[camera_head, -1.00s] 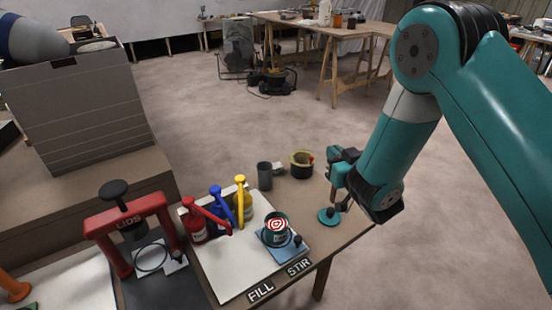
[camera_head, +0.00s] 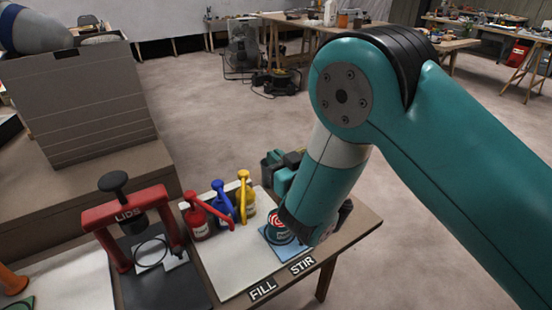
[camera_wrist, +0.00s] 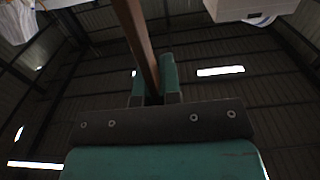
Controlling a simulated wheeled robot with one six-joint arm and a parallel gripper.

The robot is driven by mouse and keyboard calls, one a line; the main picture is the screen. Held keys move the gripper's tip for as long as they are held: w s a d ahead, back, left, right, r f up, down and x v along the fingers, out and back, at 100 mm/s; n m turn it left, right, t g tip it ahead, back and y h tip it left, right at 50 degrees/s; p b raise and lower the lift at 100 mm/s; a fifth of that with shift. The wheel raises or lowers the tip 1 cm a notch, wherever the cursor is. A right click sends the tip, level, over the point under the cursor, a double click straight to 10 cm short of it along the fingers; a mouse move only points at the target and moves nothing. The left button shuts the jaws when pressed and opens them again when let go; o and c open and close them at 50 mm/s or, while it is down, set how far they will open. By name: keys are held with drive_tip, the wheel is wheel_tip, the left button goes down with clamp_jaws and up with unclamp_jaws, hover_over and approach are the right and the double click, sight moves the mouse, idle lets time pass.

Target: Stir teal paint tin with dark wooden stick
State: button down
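In the wrist view a dark wooden stick (camera_wrist: 136,32) runs from the top edge down between the two teal fingers of my gripper (camera_wrist: 154,78), which is shut on it. In the head view my gripper (camera_head: 284,168) is above the back of the table, partly hidden by my arm; the stick cannot be made out there. The paint tin (camera_head: 277,236), dark teal with a red and white swirl in its top, stands on a blue pad (camera_head: 276,251) beside the STIR label (camera_head: 302,265). My arm covers its right side.
A red LIDS press (camera_head: 127,214) is at left. My arm hides the table's back right; its right corner (camera_head: 369,218) looks bare.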

wheel_tip(320, 180, down, 9)
drive_tip(key=b, duration=0.8)
drive_tip(key=shift+b, duration=0.3)
drive_tip(key=shift+r, duration=0.1)
